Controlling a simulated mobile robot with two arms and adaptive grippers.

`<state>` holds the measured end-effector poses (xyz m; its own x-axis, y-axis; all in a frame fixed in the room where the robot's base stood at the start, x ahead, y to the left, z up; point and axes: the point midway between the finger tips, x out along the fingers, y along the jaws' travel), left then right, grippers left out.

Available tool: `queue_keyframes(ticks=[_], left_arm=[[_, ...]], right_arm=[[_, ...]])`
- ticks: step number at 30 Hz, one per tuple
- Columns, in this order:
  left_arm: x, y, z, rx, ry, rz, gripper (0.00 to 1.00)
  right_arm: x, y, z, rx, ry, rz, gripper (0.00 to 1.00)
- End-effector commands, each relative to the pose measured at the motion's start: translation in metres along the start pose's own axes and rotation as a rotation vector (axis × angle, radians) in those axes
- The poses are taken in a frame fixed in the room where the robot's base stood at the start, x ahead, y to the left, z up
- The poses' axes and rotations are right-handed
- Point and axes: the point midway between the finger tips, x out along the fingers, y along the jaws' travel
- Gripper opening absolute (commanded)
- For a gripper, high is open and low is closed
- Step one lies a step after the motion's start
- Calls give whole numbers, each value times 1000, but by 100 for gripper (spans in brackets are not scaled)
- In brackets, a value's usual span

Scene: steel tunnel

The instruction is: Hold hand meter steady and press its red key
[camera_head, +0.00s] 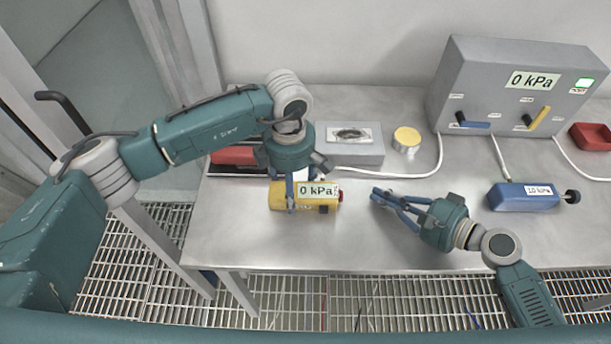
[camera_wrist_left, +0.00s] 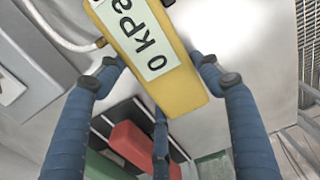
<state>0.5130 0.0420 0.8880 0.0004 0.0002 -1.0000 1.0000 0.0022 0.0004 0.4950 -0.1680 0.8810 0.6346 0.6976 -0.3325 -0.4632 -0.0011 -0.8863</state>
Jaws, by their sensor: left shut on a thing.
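The yellow hand meter (camera_head: 328,208) lies near the bench's front edge. Its white display reads 0 kPa. A small red key (camera_head: 340,195) shows at its right end, on the side facing my right gripper. My left gripper (camera_head: 303,200) comes down from above and is shut on the meter's body. In the left wrist view the meter (camera_wrist_left: 188,98) sits between the blue fingers of the left gripper (camera_wrist_left: 158,70). My right gripper (camera_head: 375,194) is to the right of the meter, apart from it, with its blue fingertips together and pointing left, empty.
A grey panel box (camera_head: 480,75) with a 0 kPa display stands at the back right, with hoses running across the bench. A grey block (camera_head: 355,155), a yellow-topped round piece (camera_head: 407,138) and a red tray (camera_head: 592,138) stand behind.

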Motion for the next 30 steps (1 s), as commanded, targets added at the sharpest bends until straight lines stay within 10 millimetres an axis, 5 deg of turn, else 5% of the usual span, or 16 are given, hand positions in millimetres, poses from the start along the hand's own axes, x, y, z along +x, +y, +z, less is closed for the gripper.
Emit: queue_keyframes(ticks=[4,16,30], left_arm=[[1,-1,1,1,-1,-1,87],[-7,1,1,1,-2,1,87],[-97,1,1,0,-1,3,87]], right_arm=[[0,0,0,0,0,0,0],[0,0,0,0,0,0,0],[0,0,0,0,0,0,0]])
